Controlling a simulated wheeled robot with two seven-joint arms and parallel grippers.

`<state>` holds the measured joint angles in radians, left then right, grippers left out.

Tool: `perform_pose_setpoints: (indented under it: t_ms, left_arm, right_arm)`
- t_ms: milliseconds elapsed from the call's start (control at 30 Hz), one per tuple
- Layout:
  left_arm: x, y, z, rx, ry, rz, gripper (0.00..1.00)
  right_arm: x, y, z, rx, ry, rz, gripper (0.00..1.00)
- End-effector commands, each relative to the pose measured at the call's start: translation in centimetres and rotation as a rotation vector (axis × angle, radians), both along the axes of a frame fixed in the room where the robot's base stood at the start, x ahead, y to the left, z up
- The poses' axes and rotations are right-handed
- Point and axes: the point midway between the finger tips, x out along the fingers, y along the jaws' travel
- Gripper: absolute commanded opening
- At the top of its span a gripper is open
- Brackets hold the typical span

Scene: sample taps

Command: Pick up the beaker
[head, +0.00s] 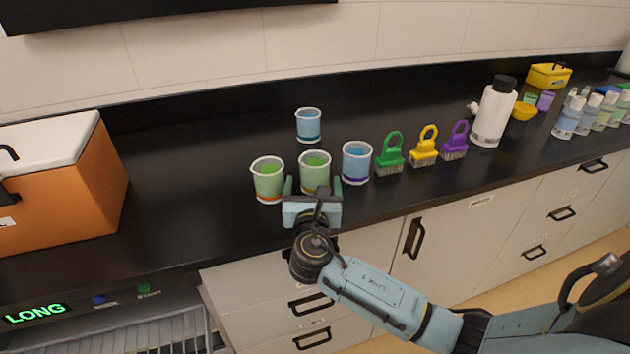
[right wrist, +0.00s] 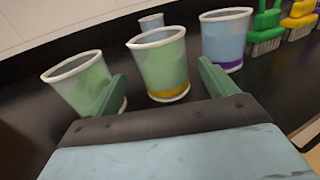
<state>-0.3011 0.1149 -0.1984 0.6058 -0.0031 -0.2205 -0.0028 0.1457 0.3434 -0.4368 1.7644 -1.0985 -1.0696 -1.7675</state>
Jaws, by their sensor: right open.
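Several beakers stand upright on the black counter. A green beaker with a yellow base band (head: 315,170) stands in the middle of the front row, also in the right wrist view (right wrist: 163,67). My right gripper (head: 313,186) is open, its two green fingers to either side of that beaker's lower part; I see no contact. To its left is a green beaker with an orange band (head: 267,180); to its right is a blue beaker with a purple band (head: 356,163). A blue beaker with a teal band (head: 308,126) stands behind. My left gripper is not in view.
Green (head: 390,154), yellow (head: 425,147) and purple (head: 456,142) brushes stand to the right, then a white bottle (head: 491,115) and small bottles. An orange cooler (head: 70,196) stands at the left. The counter between cooler and beakers is clear.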

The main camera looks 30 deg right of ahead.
Motion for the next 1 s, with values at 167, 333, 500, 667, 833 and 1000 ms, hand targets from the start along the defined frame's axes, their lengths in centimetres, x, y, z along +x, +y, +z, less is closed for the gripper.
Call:
perform_pose_setpoints:
  t_ms: [167, 333, 500, 667, 833, 1000]
  left_arm:
    - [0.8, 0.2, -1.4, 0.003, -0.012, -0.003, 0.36]
    - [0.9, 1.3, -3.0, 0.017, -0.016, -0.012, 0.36]
    - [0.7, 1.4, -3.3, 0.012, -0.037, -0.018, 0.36]
    - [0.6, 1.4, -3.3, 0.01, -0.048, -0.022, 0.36]
    - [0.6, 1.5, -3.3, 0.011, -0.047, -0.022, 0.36]
    - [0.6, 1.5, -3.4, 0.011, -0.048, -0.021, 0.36]
  right_arm:
    - [1.2, -1.1, -0.2, 0.0, -0.005, 0.0, 0.84]
    - [2.9, -2.4, -0.3, 0.0, -0.004, -0.001, 0.84]
    - [4.0, -3.1, -0.3, 0.001, -0.002, 0.001, 0.84]
    - [4.1, -3.2, -0.3, 0.002, 0.0, 0.001, 0.84]
    - [4.1, -3.2, -0.4, 0.002, -0.001, 0.001, 0.75]
    - [4.1, -3.2, -0.5, 0.002, 0.0, 0.001, 0.53]
